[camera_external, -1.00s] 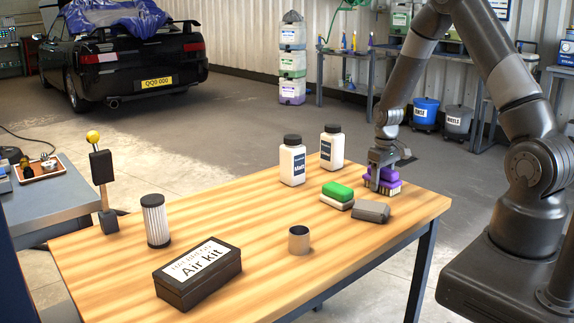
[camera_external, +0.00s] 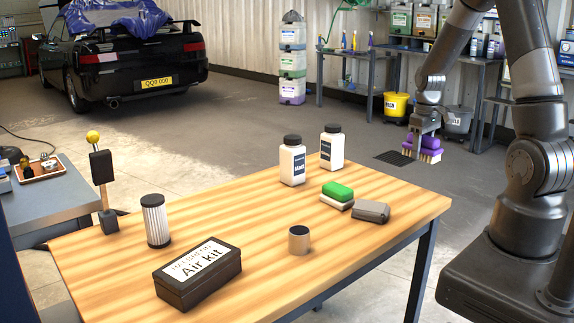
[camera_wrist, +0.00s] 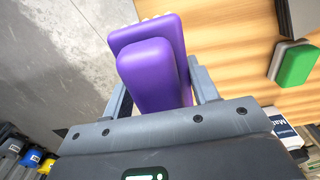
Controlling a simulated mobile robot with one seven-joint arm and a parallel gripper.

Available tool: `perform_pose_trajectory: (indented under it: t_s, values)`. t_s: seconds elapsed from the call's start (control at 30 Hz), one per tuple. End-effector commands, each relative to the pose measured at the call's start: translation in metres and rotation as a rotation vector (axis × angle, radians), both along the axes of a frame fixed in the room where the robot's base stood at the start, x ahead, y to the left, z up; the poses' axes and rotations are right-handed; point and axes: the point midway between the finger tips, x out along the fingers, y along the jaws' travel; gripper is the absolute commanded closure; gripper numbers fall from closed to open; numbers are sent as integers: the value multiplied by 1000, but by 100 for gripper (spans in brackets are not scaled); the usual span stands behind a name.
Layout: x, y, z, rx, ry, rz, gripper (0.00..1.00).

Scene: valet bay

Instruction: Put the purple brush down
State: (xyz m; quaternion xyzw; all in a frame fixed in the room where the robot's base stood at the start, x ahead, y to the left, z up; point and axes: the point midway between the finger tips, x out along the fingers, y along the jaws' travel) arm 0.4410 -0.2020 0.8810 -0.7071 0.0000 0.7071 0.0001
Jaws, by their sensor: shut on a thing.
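The purple brush (camera_external: 426,146) has a purple block body and pale bristles pointing down. My gripper (camera_external: 424,136) is shut on its body and holds it roughly level. In the external view the brush appears against the floor, beyond the back right edge of the wooden table (camera_external: 400,212). In the wrist view the purple brush (camera_wrist: 152,62) sits between the fingers of my gripper (camera_wrist: 160,92), across the line of the table edge, with floor to its left. The brush's underside is hidden there. Its exact height is hard to judge.
On the table, a green-and-white block (camera_external: 337,195) and a grey block (camera_external: 371,211) lie near the right end. Two white bottles (camera_external: 292,164) (camera_external: 332,150) stand at the back. A metal cup (camera_external: 299,240), Air kit box (camera_external: 198,275) and filter (camera_external: 156,222) stand further left.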

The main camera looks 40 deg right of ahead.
Motion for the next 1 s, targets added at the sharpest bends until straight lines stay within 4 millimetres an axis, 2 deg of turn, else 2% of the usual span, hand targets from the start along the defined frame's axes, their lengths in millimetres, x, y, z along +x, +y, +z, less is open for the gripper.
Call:
perform_pose_trajectory:
  t_s: [0.23, 0.57, 0.87, 1.0]
  values:
    - [-2, -3, 8, -1, -2, 0, 71]
    - [1, 0, 57, -1, -2, 8, 71]
    - [60, 40, 58, -4, 2, 185, 71]
    - [99, 77, 59, -6, 2, 315, 71]
